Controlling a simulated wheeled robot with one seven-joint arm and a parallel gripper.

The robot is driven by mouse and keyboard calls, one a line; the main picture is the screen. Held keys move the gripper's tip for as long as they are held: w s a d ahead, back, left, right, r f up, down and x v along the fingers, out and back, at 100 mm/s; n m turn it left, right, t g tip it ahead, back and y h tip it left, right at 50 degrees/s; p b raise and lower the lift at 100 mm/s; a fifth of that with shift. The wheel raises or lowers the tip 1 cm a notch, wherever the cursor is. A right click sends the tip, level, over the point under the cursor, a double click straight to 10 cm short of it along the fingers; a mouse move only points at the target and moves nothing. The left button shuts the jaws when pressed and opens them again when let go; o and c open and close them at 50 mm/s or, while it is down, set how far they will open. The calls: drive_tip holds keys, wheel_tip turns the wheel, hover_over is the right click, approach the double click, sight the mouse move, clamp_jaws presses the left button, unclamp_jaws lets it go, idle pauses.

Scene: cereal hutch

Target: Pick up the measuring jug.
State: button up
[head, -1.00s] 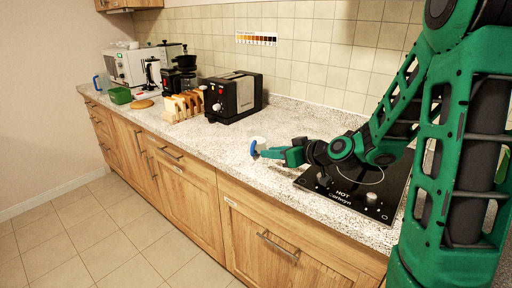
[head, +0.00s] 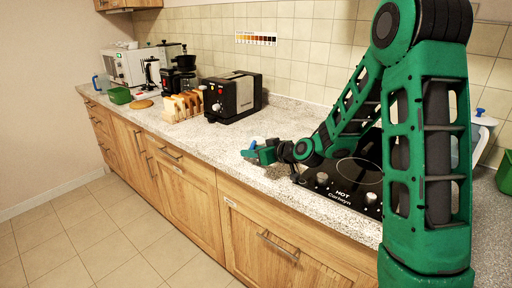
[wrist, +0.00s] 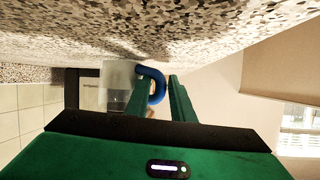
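The measuring jug (wrist: 118,82) is clear with a blue loop handle (wrist: 160,86). In the wrist view it stands on the speckled counter just ahead, left of centre, its handle towards me. My gripper (wrist: 159,82) is open, with a gap between its two green fingers. The handle shows at the gap, close to the left finger, which hides part of it; I cannot tell whether they touch. In the head view my gripper (head: 254,154) is low over the counter, and the jug (head: 259,140) is mostly hidden behind it.
A black hob (head: 345,190) lies under my arm. A toaster (head: 233,97) and a toast rack (head: 183,106) stand farther back along the counter (head: 205,137). A green tub (head: 119,96) and a blue-handled item (head: 97,83) are at the far end. The counter's front edge is close.

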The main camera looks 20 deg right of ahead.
clamp_jaws()
drive_tip(key=shift+r, duration=0.2)
